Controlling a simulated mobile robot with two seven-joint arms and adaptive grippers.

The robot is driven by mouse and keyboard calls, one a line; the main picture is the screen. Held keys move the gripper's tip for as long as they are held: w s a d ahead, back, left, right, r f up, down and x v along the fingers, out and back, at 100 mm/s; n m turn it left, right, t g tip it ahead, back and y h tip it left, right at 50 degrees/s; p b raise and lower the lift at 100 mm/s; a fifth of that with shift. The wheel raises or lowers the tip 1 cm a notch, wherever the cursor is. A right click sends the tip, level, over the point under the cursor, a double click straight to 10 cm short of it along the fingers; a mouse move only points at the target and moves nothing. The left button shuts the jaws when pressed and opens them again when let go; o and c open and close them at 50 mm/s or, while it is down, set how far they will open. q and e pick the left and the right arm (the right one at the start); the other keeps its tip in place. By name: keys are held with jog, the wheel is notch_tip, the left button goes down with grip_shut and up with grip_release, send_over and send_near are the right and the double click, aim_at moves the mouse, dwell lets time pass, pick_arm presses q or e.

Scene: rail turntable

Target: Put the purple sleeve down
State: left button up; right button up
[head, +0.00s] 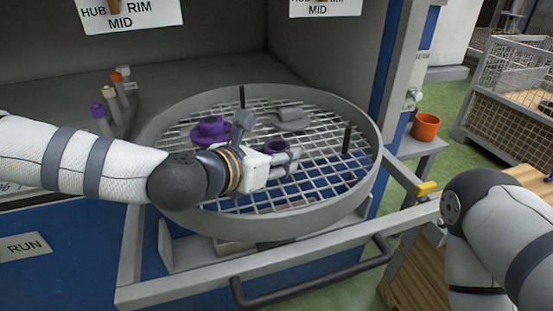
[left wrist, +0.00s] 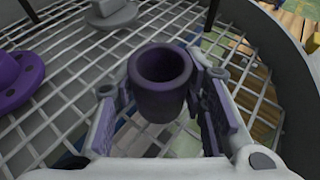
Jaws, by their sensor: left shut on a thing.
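The purple sleeve (head: 277,147) is a dark, short, hollow cylinder. In the left wrist view the sleeve (left wrist: 160,85) stands upright between the two fingers, with its open top toward the camera. My left gripper (head: 283,161) is shut on it, over the wire mesh of the round turntable basket (head: 369,165). I cannot tell whether the sleeve's bottom touches the mesh; the gripper and the sleeve's own wall hide it. My right arm shows at the right edge of the head view, but its gripper is out of view.
A purple flanged part (head: 211,131) lies on the mesh left of the sleeve, and a grey flanged part (head: 290,119) lies behind it. Dark upright posts (head: 346,139) stand inside the rim. Bare mesh lies right of the sleeve. An orange cup (head: 425,127) stands outside, right.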

pick_arm(q)
jog(key=shift+f, duration=0.3)
pick_arm(e)
jog(key=shift+s+f, duration=0.1)
pick_arm(q)
jog(key=shift+f, duration=0.25)
jog(key=o, duration=1.4)
jog(key=shift+c, duration=0.2)
pick_arm(e)
jog(key=shift+f, duration=0.1)
pick_arm(q)
jog(key=shift+r, duration=0.1)
jog(key=shift+s+a+r, duration=0.1)
jog(key=shift+r, duration=0.2)
jog(key=p+v, duration=0.1)
jog(key=v, duration=1)
jog(key=shift+s+a+p, duration=0.25)
jog(key=shift+s+p, duration=0.1)
jog(key=shift+p, duration=0.05)
pick_arm(e)
jog(key=shift+w+r+t, duration=0.4)
jog(key=shift+w+r, duration=0.65)
jog(key=shift+r, duration=0.1)
